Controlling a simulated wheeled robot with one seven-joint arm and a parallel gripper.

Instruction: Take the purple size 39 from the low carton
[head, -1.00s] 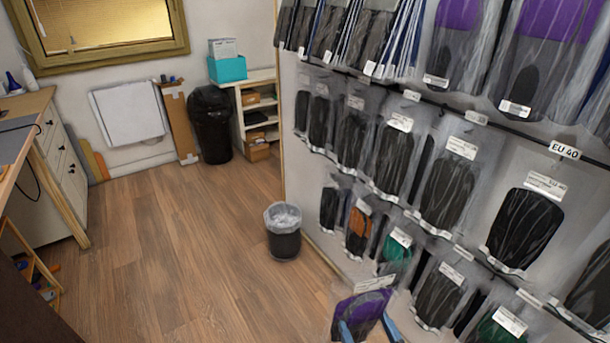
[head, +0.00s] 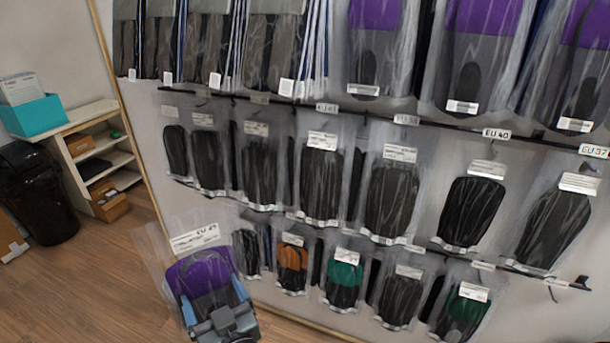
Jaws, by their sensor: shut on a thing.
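My gripper (head: 221,318) is in the head view at the lower left, its blue-tipped fingers shut on a purple and dark grey insole pack (head: 196,272). The pack is in a clear plastic bag with a white label at its top; the label seems to begin with EU, but its number is too blurred to be sure of. The gripper and fingers cover the lower part of the pack. It is held in front of the wall rack, above the wooden floor. The low carton is not identifiable in this view.
The wall rack (head: 410,119) fills the right, with several rows of bagged insoles on rails. A black bin (head: 35,195) and a low shelf (head: 95,160) with a teal box (head: 32,116) stand at the left. Wooden floor (head: 110,290) is clear at lower left.

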